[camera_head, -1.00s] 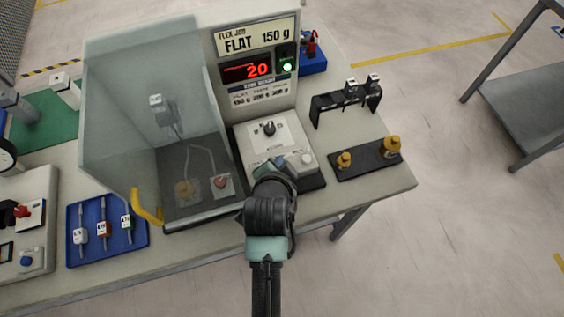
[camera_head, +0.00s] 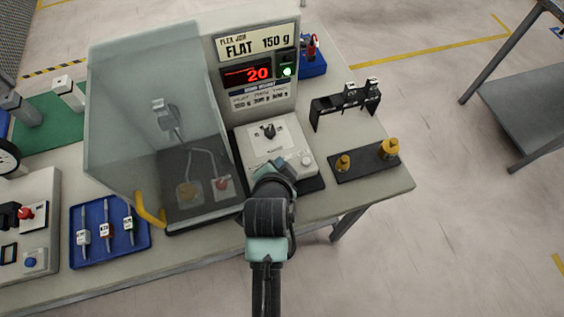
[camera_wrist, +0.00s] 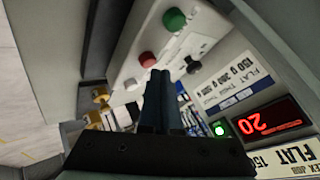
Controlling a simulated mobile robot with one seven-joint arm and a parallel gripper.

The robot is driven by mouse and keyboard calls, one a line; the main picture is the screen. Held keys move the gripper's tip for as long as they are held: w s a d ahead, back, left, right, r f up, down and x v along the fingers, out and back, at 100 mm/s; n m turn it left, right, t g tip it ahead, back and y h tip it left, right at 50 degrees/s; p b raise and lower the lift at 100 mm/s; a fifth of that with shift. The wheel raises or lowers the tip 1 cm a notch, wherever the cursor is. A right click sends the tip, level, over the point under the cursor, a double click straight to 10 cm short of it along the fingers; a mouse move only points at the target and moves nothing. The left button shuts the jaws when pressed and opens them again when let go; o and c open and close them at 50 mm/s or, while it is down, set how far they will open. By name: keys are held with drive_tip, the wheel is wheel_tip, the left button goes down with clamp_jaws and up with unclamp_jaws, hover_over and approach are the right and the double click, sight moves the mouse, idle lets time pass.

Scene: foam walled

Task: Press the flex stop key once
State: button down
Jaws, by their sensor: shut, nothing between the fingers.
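The white control box (camera_head: 256,147) stands at the front of the test stand. In the wrist view it carries a green button (camera_wrist: 174,19), a red button (camera_wrist: 147,59), a pale button (camera_wrist: 130,84) and a black knob (camera_wrist: 193,64). I cannot read which one is marked stop. My gripper (camera_wrist: 161,76) is shut and empty, with its tips near the red button in the picture; I cannot tell if they touch it. In the head view my gripper (camera_head: 275,170) hides the box's front left part. The display (camera_head: 246,72) reads 20, and a green lamp (camera_head: 287,71) is lit.
A clear guard (camera_head: 150,90) stands left of the box. A black plate with brass weights (camera_head: 365,160) and a black rack (camera_head: 345,103) are to the right. A blue tray (camera_head: 108,250) lies at the front left.

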drive_tip(key=shift+r, duration=0.35)
wheel_tip(320, 180, up, 5)
drive_tip(key=p, duration=0.5)
idle(0.8)
